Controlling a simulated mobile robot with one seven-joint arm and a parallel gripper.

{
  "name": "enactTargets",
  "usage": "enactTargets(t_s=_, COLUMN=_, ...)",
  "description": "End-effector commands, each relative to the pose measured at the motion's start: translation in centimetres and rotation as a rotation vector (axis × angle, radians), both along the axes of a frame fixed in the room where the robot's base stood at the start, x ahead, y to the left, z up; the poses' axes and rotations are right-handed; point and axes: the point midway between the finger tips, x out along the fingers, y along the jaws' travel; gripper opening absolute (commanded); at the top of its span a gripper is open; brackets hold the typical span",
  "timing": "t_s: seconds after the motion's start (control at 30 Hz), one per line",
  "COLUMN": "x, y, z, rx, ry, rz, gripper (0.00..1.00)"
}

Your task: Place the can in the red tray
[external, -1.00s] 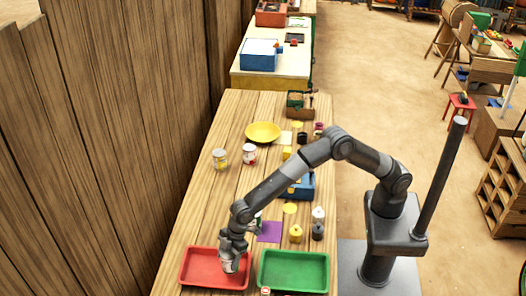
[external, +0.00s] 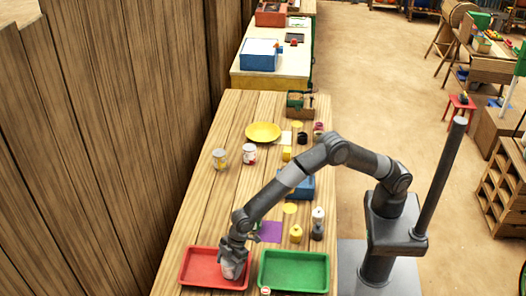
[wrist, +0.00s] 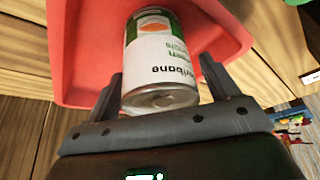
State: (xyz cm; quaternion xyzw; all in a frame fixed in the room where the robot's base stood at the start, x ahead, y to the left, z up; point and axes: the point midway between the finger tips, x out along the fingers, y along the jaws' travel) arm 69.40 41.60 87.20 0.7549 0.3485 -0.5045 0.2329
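The can (wrist: 160,60), white with green and orange print and a bare metal end, is between the two fingers of my gripper (wrist: 163,80) in the wrist view. The fingers sit close against its sides, and its metal end faces the camera. In the external view my gripper (external: 232,262) and the can (external: 228,270) are over the inside of the red tray (external: 190,277), right of its middle. The red tray also shows behind the can in the wrist view (wrist: 85,45). I cannot tell whether the can touches the tray floor.
A green tray (external: 293,285) stands just right of the red one. Two other cans (external: 220,159) (external: 249,154), a yellow bowl (external: 263,132) and a blue box (external: 303,187) stand farther back on the table. A wooden wall rises at the left.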

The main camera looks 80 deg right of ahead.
Motion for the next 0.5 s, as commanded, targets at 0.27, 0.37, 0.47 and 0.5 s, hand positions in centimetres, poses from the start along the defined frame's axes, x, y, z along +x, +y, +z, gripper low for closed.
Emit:
enactTargets(t_s=0.27, x=0.0, y=0.0, z=0.1, rx=0.001, ry=-0.001, rz=0.000, gripper=0.83)
enactTargets(t_s=0.37, x=-0.1, y=-0.1, z=0.8, rx=0.001, ry=-0.002, rz=0.000, gripper=0.83)
enactTargets(t_s=0.47, x=-0.4, y=-0.5, z=2.1, rx=0.002, ry=-0.003, rz=0.000, gripper=0.83)
enactTargets(t_s=0.5, x=-0.6, y=-0.7, z=2.8, rx=0.002, ry=-0.003, rz=0.000, gripper=0.83)
